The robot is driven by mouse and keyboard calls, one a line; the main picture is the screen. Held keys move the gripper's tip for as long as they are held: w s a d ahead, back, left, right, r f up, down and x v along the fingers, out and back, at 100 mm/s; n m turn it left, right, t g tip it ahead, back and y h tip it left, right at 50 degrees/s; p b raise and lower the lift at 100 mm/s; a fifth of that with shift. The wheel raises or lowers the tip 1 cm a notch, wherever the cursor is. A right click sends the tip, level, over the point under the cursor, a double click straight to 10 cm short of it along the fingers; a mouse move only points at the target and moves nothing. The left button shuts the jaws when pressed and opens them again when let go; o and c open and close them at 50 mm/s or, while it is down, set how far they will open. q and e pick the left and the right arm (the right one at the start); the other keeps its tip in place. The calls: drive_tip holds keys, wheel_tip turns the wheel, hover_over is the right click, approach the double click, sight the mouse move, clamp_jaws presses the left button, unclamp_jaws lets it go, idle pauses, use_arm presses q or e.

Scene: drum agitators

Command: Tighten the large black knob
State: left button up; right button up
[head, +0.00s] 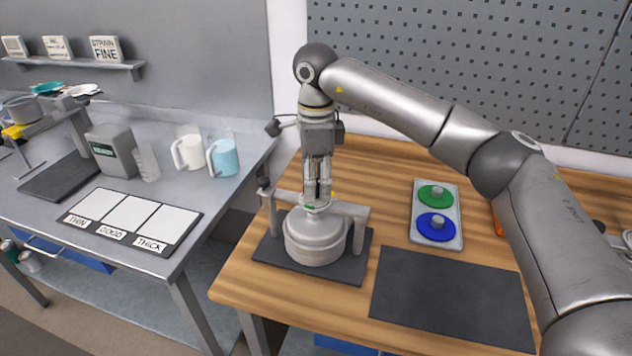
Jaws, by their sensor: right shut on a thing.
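A grey metal drum (316,246) with a rounded lid stands under a grey frame (360,212) on a dark mat. My right gripper (317,200) points straight down over the middle of the lid. Its fingers are close together on a narrow upright part at the top of the drum, which they mostly hide. A bit of green shows at the fingertips. A small black knob (263,183) sticks up at the left end of the frame, apart from my gripper; I cannot tell if it is the large black knob. My left gripper is not in view.
A grey tray (449,242) with a green disc (435,196) and a blue disc (437,226) lies right of the drum. An empty dark mat (452,298) lies in front. A left-hand table holds mugs and a THIN, GOOD, THICK board (131,248).

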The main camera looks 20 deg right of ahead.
drive_tip(key=m, duration=0.4)
drive_tip(key=shift+r+m+b, duration=0.2)
drive_tip(key=shift+m+b, duration=0.1)
drive_tip(key=shift+b, duration=0.1)
drive_tip(key=m, duration=0.4)
drive_tip(key=shift+m+b, duration=0.3)
drive_tip(key=shift+b, duration=0.1)
drive_tip(key=m, duration=0.4)
drive_tip(key=shift+b, duration=0.4)
drive_tip(key=shift+a+r+m, duration=0.1)
drive_tip(key=shift+m, duration=1.9)
drive_tip(key=shift+w, duration=0.1)
drive_tip(key=o, duration=1)
drive_tip(key=shift+s, duration=0.2)
drive_tip(key=shift+b, duration=0.3)
